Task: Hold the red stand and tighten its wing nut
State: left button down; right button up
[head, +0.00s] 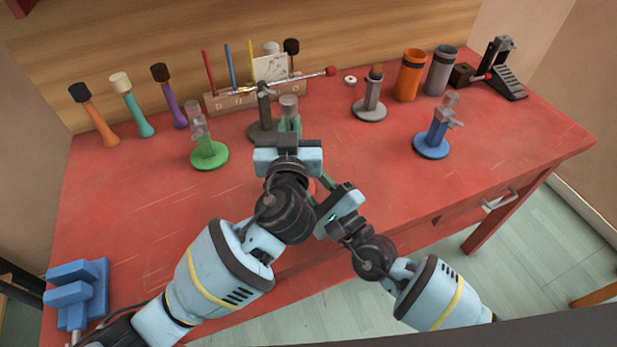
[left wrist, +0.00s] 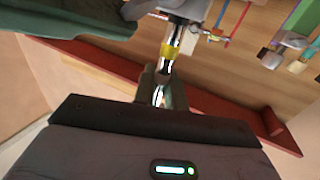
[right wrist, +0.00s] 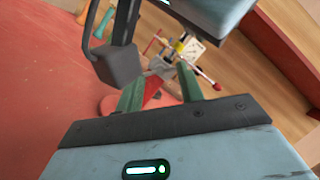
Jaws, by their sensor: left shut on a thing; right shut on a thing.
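The red stand is mostly hidden behind my grippers in the head view. Its red base (right wrist: 112,103) and red post (right wrist: 152,90) show in the right wrist view. My right gripper (right wrist: 162,72), with green fingers, is shut around the post. It also shows in the head view (head: 320,182). My left gripper (head: 290,130) is beside and above it, close to the stand's upper part. In the left wrist view its jaws (left wrist: 160,88) are nearly closed on a small shiny part, apparently the wing nut, whose shape is mostly hidden by the fingers.
A green stand (head: 209,155) is to the left and a blue stand (head: 432,146) to the right.

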jog(key=m+t, duration=0.1)
jog(key=m, duration=0.1)
jog(key=m+t+h, duration=0.1)
jog(key=m, duration=0.2)
jog(key=m+t+h, duration=0.1)
jog(key=m, duration=0.2)
jog(key=shift+s+a+f, duration=0.1)
jog(key=shift+a+f, duration=0.05)
jog(key=shift+a, duration=0.15)
jog(key=o, duration=1)
jog(key=v, duration=1.2)
jog(key=shift+s, duration=0.1)
